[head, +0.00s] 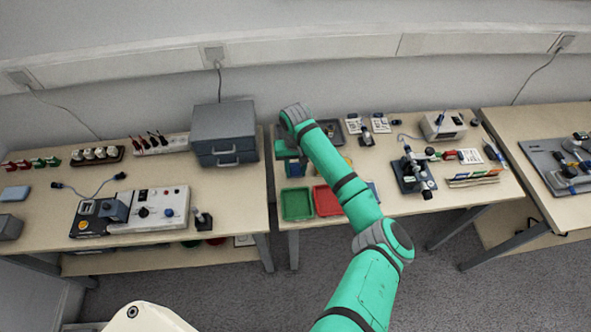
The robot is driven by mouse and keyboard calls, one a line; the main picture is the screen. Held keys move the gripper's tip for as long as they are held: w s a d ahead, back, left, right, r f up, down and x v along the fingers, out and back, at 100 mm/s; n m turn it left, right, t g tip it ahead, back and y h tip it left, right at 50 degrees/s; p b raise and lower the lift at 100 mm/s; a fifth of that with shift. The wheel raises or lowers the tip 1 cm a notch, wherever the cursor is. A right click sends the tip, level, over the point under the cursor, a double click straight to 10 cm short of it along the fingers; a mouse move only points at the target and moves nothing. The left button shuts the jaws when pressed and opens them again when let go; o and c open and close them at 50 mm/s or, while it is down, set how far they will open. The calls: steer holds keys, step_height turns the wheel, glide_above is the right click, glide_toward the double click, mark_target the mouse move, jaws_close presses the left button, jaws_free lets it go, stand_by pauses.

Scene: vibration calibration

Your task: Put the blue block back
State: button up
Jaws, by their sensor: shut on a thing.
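My gripper (292,167) is small and dark at the end of my teal arm, over the back of the middle table, behind the trays. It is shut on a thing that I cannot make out. Small bluish patches show at this spot, but I cannot tell whether they are the blue block. A green tray (297,205) and a red tray (326,201) sit at the table's front edge.
A grey drawer box (224,134) stands left of my gripper on the left table. A dark instrument on a stand (411,175) is to the right. A white and black control unit (147,209) is on the left table. Gaps separate the tables.

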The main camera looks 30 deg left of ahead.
mark_target(296, 169)
steer(key=shift+f, duration=0.25)
steer(key=o, duration=1.1)
steer(key=shift+c, duration=0.2)
steer(key=shift+o, duration=0.2)
steer(key=shift+d, duration=0.1)
steer(key=shift+d, duration=0.1)
step_height(296, 169, up, 12)
steer(key=shift+a+r, duration=0.2)
steer(key=shift+r, duration=0.05)
